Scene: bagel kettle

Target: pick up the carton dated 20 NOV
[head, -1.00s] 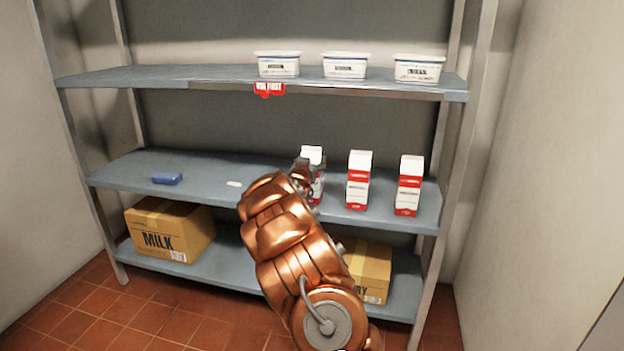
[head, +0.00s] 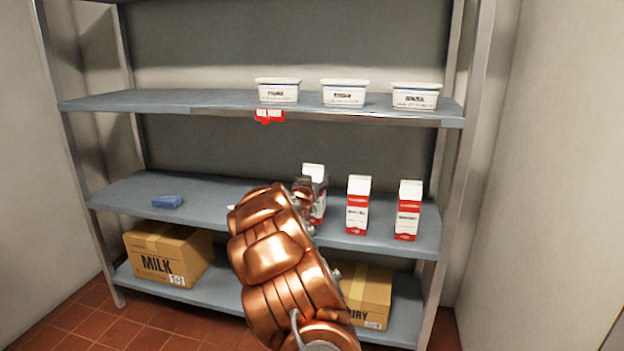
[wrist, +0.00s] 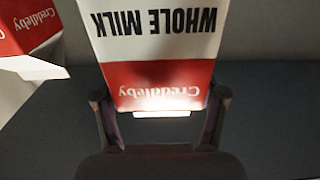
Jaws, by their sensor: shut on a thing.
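Three red and white milk cartons stand in a row on the middle shelf (head: 140,190): a left one (head: 314,170), a middle one (head: 358,205) and a right one (head: 408,210). My gripper (head: 303,190) is shut on the left carton, which it partly hides in the head view. In the wrist view the held carton (wrist: 155,50) shows upside-down "WHOLE MILK" and "Creddleby" between the two fingers (wrist: 160,103). Part of another carton (wrist: 25,35) shows at upper left there. I cannot read a date on any carton.
Three white tubs (head: 343,93) stand on the upper shelf, with a red tag (head: 269,115) on its edge. A blue object (head: 167,202) lies at the middle shelf's left. Cardboard boxes (head: 165,252) sit on the lower shelf. The middle carton stands close to the held one.

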